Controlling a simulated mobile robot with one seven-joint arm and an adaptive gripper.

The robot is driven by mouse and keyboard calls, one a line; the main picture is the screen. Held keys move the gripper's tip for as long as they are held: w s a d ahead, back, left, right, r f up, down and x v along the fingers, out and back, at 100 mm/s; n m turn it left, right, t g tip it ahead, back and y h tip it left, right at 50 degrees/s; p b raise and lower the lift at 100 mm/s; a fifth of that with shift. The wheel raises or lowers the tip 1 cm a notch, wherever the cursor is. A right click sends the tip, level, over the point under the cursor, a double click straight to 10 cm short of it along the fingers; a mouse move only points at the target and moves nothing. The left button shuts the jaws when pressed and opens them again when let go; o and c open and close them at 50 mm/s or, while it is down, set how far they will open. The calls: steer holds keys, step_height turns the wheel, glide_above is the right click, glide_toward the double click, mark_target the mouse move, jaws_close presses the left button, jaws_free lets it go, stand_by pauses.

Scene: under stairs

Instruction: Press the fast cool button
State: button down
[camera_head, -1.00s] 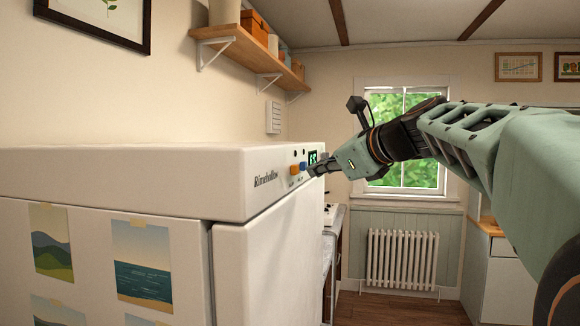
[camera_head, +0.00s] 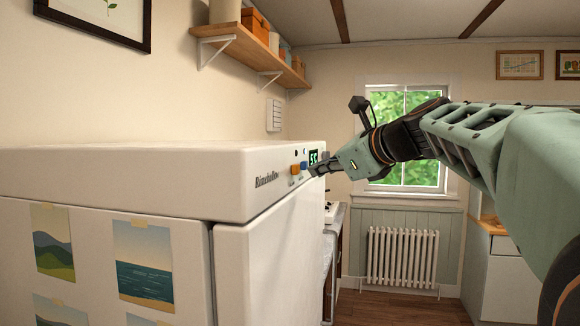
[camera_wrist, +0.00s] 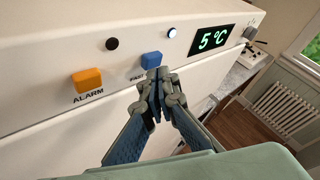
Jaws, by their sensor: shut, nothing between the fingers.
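The fast cool button is the blue button (camera_wrist: 151,59) on the fridge's front top panel, with a label starting "FAS" partly hidden below it by my fingers. It also shows in the head view (camera_head: 304,166). An orange button (camera_wrist: 88,79) labelled ALARM sits to its left. A lamp above the blue button (camera_wrist: 171,33) is lit white; the one above the orange button (camera_wrist: 112,44) is dark. My gripper (camera_wrist: 157,75) is shut and empty, its tips just below and overlapping the blue button; contact is unclear.
The white fridge (camera_head: 130,165) fills the left, with pictures taped to its side. A wooden shelf (camera_head: 250,50) hangs above it. A counter edge, a radiator (camera_head: 402,258) and a window lie beyond. The floor right of the fridge is open.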

steer(key=s+d, duration=0.2)
steer(key=d, duration=0.3)
steer(key=shift+d, duration=0.4)
steer(key=shift+w, duration=0.1)
